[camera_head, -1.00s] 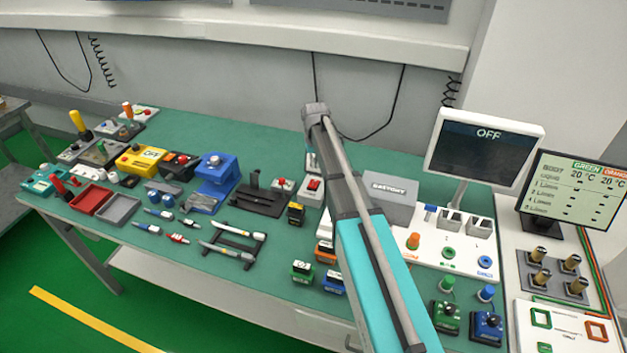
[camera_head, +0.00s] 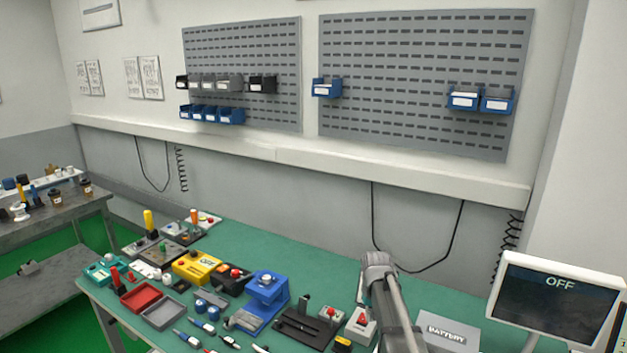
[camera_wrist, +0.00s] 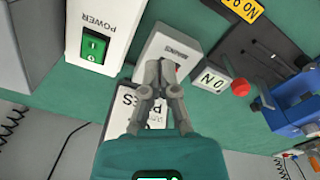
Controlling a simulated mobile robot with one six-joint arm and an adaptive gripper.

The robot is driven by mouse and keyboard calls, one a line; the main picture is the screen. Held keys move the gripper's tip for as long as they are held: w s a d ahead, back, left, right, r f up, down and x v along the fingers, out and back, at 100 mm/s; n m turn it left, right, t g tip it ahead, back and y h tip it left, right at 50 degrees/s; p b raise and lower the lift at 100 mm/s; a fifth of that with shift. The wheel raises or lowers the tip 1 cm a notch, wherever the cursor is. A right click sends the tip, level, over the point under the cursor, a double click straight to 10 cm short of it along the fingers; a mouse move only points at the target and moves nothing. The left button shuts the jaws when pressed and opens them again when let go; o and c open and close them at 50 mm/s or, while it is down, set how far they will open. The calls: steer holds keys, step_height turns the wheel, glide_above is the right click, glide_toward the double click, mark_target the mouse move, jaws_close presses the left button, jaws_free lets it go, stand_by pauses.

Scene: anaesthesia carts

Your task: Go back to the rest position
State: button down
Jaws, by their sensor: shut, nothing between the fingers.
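My gripper (camera_wrist: 161,72) shows in the wrist view with its two grey fingers together and nothing between them. It is over the green worktop, near a white box with a red button (camera_wrist: 170,62). A white box labelled POWER with a green switch (camera_wrist: 95,46) is left of the fingers. In the head view my arm rises at the lower right of centre, in front of the bench (camera_head: 300,250). The gripper itself is not clearly visible there, and my arm covers part of the worktop.
In the head view a blue device (camera_head: 266,290), a red tray (camera_head: 141,297) and a grey tray (camera_head: 164,313) stand on the bench. A monitor reading OFF (camera_head: 555,300) stands right of my arm. Blue bins (camera_head: 481,102) hang on the wall panels. The worktop's back strip is mostly clear.

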steer(key=s, duration=1.8)
steer(key=shift+s+a, duration=0.25)
steer(key=shift+a, duration=0.15)
stand_by(0.9)
